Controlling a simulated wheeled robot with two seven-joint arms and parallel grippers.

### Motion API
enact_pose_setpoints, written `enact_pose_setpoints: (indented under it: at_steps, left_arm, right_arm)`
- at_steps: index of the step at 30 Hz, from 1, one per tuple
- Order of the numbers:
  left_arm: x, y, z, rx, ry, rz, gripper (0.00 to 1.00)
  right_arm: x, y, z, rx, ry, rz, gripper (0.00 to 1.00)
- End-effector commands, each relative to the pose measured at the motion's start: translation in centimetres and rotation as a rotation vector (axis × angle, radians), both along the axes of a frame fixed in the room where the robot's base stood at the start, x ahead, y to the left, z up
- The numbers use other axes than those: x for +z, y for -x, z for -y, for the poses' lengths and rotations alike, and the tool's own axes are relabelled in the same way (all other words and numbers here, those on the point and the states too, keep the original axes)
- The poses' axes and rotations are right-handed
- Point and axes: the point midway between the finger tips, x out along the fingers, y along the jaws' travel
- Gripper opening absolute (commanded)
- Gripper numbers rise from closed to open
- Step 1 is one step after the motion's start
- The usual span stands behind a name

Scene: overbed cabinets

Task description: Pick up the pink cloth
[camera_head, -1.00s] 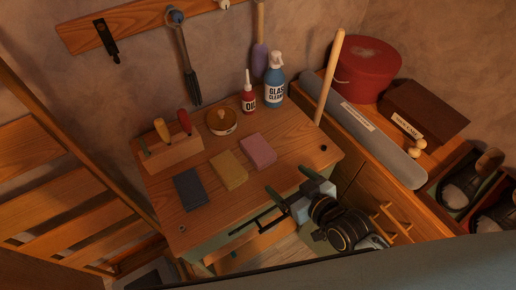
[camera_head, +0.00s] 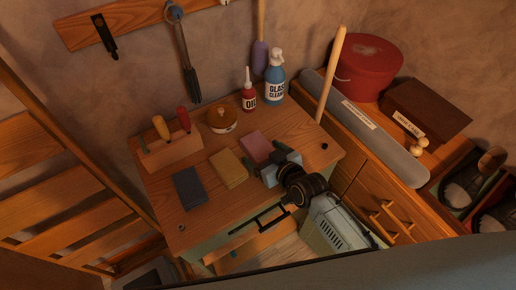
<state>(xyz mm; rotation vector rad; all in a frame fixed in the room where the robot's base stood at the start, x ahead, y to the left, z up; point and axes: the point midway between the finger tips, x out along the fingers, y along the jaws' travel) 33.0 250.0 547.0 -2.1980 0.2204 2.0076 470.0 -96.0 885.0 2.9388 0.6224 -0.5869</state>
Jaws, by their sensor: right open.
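The pink cloth (camera_head: 255,144) is a folded block lying flat on the wooden worktop, to the right of a yellow cloth (camera_head: 229,169) and a dark grey-blue cloth (camera_head: 188,189). The gripper covers the cloth's near right part. I cannot tell whether the fingers touch it or hover above it. My left gripper is not in view.
A bowl (camera_head: 221,121), a red oil bottle (camera_head: 248,97) and a blue glass cleaner bottle (camera_head: 274,83) stand behind the cloth. A wooden tool holder (camera_head: 172,153) is at left. The lower cabinet (camera_head: 372,194) with a grey roll (camera_head: 350,112) is at right.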

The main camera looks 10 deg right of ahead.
Motion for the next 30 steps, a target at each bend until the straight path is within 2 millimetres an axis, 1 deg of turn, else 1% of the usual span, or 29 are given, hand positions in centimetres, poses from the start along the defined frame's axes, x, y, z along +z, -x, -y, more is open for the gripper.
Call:
enact_pose_setpoints:
  at_steps: [3, 8, 9, 18, 20, 26, 28, 30]
  left_arm:
    - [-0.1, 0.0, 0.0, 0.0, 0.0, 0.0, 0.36]
    - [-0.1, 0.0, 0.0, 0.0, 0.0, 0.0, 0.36]
    - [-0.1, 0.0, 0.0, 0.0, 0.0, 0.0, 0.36]
    - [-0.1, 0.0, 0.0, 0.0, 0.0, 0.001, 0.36]
    - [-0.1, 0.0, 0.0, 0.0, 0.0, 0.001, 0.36]
    - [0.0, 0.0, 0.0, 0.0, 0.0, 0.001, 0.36]
    - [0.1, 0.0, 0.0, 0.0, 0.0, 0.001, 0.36]
    - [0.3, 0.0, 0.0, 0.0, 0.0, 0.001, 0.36]
  right_arm:
    - [-0.2, -0.4, -0.2, 0.0, 0.0, 0.001, 0.87]
    - [-0.2, -0.4, -0.2, 0.0, 0.0, 0.001, 0.87]
    - [-0.2, -0.4, -0.2, 0.0, 0.0, 0.001, 0.86]
    - [-0.2, -0.4, -0.2, 0.0, 0.0, 0.001, 0.47]
    - [-0.2, -0.4, -0.2, 0.0, 0.0, 0.001, 0.39]
    - [-0.1, -0.4, -0.2, 0.0, 0.0, 0.001, 0.39]
    - [0.3, -0.4, -0.2, 0.0, 0.0, 0.002, 0.39]
    - [1.0, -0.4, -0.2, 0.0, -0.001, 0.004, 0.39]
